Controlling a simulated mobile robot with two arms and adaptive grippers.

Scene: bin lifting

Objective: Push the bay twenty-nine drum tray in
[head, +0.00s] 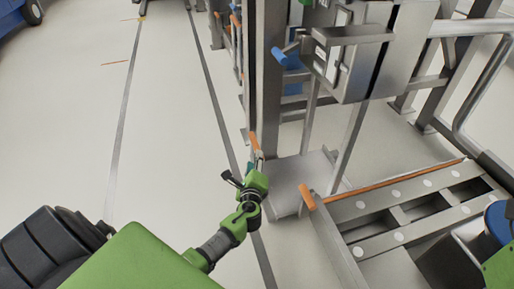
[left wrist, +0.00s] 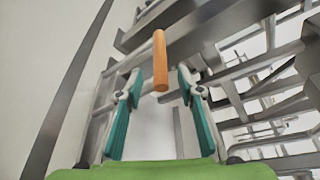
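My left gripper (head: 250,170) reaches down beside the grey metal frame, and its teal fingers stand apart in the left wrist view (left wrist: 160,85). An orange handle (left wrist: 160,60) shows ahead of the gap between the fingertips, with nothing gripped. In the head view, an orange handle (head: 253,142) is just beyond the gripper. A second orange handle (head: 307,197) stands at the corner of a low grey tray or rail frame (head: 334,245) with white round discs. I cannot read any bay number, so I cannot tell which tray is twenty-nine. My right gripper is not visible.
A tall grey post (head: 270,85) rises behind the left gripper. A grey box with a lever (head: 350,50) and a blue-ended handle (head: 285,57) hang above. Open pale floor (head: 165,130) with dark lines lies to the left. A bent grey rail (head: 480,85) is at the right.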

